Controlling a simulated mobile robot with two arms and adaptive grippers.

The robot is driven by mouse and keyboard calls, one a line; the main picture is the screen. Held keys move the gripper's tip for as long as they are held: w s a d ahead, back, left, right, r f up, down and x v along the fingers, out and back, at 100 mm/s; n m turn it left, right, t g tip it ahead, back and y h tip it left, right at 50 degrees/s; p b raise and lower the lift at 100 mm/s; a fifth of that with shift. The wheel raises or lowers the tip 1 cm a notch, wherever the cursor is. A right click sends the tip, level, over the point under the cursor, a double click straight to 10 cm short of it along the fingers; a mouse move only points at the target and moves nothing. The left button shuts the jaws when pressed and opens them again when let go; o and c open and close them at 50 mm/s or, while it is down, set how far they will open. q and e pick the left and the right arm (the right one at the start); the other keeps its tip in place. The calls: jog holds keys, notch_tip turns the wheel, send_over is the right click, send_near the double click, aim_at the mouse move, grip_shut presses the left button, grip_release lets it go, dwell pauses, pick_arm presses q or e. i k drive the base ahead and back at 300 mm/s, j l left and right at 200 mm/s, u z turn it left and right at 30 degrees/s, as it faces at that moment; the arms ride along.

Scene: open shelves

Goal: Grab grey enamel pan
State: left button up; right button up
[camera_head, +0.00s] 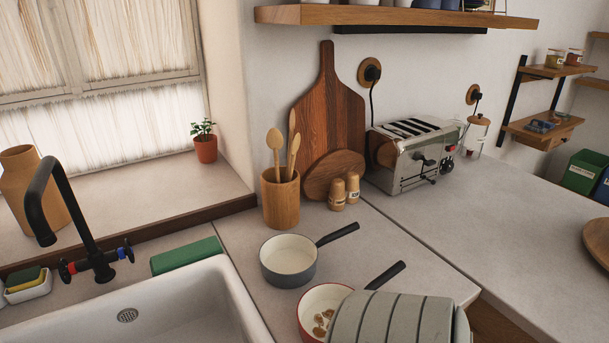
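The grey enamel pan (289,258) stands upright on the light countertop, right of the sink. It has a grey outside, a cream inside that looks empty, and a black handle (338,234) pointing to the upper right. A second pan (309,302), red outside and cream inside, stands just in front of it with small brown pieces in it. Neither of my grippers can be made out in the head view.
A ribbed grey rounded shape (390,318) hides part of the red pan; I cannot tell what it is. Behind are a wooden utensil pot (280,200), two shakers, cutting boards (330,120) and a toaster (415,155). The sink (160,310) is left; the right counter is mostly clear.

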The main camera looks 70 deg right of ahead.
aim_at(287, 260)
jog(key=l+z, duration=0.1)
jog(key=z, duration=0.3)
jog(key=l+z, duration=0.1)
jog(key=z, duration=0.3)
jog(key=l+z, duration=0.15)
jog(key=z, duration=0.25)
jog(key=l+z, duration=0.1)
jog(key=z, duration=0.3)
jog(key=l, duration=0.15)
jog(key=i+z, duration=0.05)
